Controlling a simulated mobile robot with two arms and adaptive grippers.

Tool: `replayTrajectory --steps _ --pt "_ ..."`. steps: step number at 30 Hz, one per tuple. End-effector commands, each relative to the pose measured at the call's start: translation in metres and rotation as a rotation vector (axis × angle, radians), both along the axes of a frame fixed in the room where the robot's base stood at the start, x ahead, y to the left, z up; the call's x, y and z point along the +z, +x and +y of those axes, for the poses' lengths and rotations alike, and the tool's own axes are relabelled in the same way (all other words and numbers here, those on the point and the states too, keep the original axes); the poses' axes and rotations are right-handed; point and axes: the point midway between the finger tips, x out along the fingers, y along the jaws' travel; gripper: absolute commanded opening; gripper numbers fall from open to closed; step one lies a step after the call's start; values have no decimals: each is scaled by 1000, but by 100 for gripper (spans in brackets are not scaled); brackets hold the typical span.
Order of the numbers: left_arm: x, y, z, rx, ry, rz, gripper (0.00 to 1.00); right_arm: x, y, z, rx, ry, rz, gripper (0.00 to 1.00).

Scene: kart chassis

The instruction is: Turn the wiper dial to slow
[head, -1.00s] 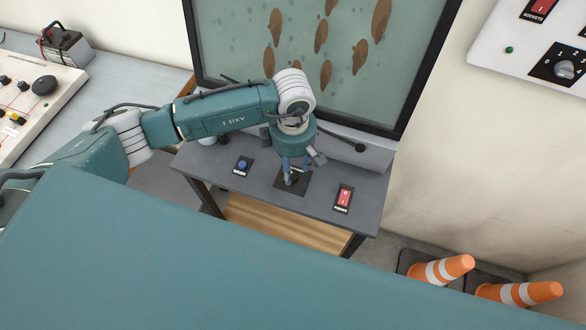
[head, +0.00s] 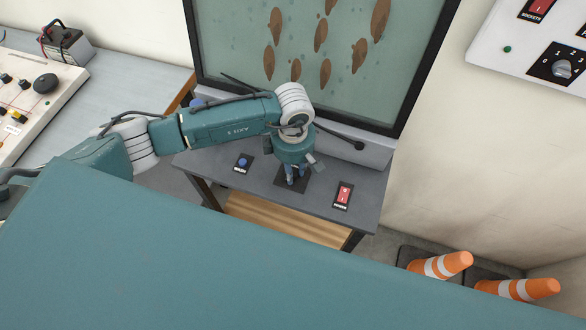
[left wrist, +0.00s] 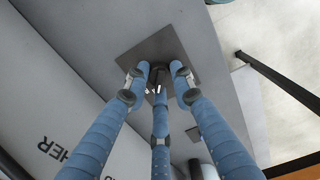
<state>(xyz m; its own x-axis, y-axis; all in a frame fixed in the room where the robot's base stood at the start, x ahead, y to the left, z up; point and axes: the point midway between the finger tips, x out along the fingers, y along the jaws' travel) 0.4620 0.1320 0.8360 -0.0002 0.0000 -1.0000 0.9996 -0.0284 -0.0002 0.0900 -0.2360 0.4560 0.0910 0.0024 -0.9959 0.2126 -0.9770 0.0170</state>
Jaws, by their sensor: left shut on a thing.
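The wiper dial, a dark knob (left wrist: 156,74) on a black square plate (left wrist: 135,62), sits on the grey bench top. In the left wrist view, the three blue fingers of my left gripper (left wrist: 160,80) close around the knob. In the head view, my left gripper (head: 294,176) points down onto the dial's plate (head: 291,182) and hides most of it. The knob's pointer setting and its labels cannot be read. My right gripper does not show.
A blue button (head: 242,162) is left of the dial and a red power switch (head: 343,195) is right of it. The windscreen panel (head: 340,85) with brown splotches and a wiper arm (head: 345,140) stand behind.

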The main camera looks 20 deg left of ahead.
Motion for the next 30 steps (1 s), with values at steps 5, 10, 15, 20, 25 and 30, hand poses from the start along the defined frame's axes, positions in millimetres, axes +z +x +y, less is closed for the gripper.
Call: replayTrajectory --steps 5,10,15,20,25,30 --pt "-3 1 0 -40 1 -1 0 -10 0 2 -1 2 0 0" --pt "-5 1 0 -131 1 -4 0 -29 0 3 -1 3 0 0" --pt "-6 2 0 -259 2 -4 0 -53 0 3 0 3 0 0" --pt "-6 1 0 -378 2 -4 0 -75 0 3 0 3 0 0" --pt "-5 1 0 -487 1 -3 0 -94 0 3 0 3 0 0" --pt "-3 1 0 -563 1 -2 0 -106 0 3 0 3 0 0"
